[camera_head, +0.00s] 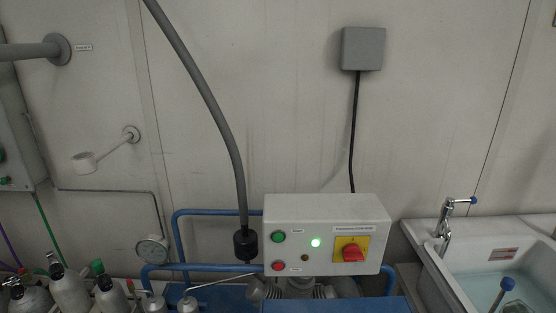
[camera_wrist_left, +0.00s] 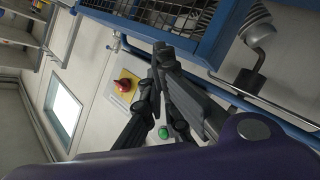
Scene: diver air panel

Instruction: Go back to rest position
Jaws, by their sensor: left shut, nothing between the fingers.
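My left gripper (camera_wrist_left: 158,66) shows only in the left wrist view. Its dark fingers are shut with nothing between them, in front of a pale panel. A red rotary switch on a yellow plate (camera_wrist_left: 123,86) is left of the fingers there, and a green button (camera_wrist_left: 165,132) shows beside them. In the head view the white control box (camera_head: 326,212) carries the red switch (camera_head: 353,252), a green button (camera_head: 278,237), a red button (camera_head: 278,266) and a lit green lamp (camera_head: 316,243). Neither gripper shows in the head view.
Blue pipes (camera_head: 190,212) and a grey hose (camera_head: 228,135) stand beside the box. Several gas cylinders (camera_head: 70,290) are at lower left, with a gauge (camera_head: 152,250). A sink (camera_head: 500,262) is at right. A blue-framed grille (camera_wrist_left: 170,15) shows in the left wrist view.

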